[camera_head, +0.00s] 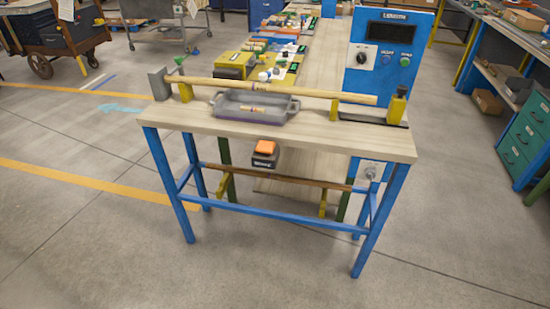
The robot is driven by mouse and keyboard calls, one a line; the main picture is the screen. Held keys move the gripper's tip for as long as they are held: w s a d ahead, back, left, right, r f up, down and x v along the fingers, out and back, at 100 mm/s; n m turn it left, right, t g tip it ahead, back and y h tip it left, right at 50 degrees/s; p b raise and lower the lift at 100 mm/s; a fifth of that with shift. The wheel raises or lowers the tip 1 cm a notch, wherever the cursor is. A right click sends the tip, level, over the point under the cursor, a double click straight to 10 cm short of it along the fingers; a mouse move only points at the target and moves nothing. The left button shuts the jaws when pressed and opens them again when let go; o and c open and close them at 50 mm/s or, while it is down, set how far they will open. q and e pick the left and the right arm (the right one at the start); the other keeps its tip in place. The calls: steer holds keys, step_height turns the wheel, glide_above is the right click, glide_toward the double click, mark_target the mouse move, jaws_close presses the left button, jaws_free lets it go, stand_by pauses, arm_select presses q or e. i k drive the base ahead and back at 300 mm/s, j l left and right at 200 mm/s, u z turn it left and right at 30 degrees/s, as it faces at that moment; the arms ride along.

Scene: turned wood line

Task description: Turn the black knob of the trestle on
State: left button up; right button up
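A black knob (361,58) sits on the front of an upright blue control panel (370,78), behind the right part of a wooden-topped, blue-legged trestle table (290,130). The knob is small, and its setting is too small to read. Blue and green buttons are to its right, and a dark display is above it. Neither of my grippers is in view.
A long wooden rod (310,91) lies on supports across the table, with a grey tray (257,106) in front. An orange-topped pedal or box (264,150) is below. A green drawer cabinet (527,140) stands at right. The floor in front is clear.

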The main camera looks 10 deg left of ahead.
mark_target(361, 57)
steer(key=i+l+z, duration=0.15)
steer(key=i+l, duration=0.15)
steer(key=l, duration=0.15)
steer(key=i+l+z, duration=0.1)
steer(key=i+l, duration=0.25)
steer(key=l, duration=0.1)
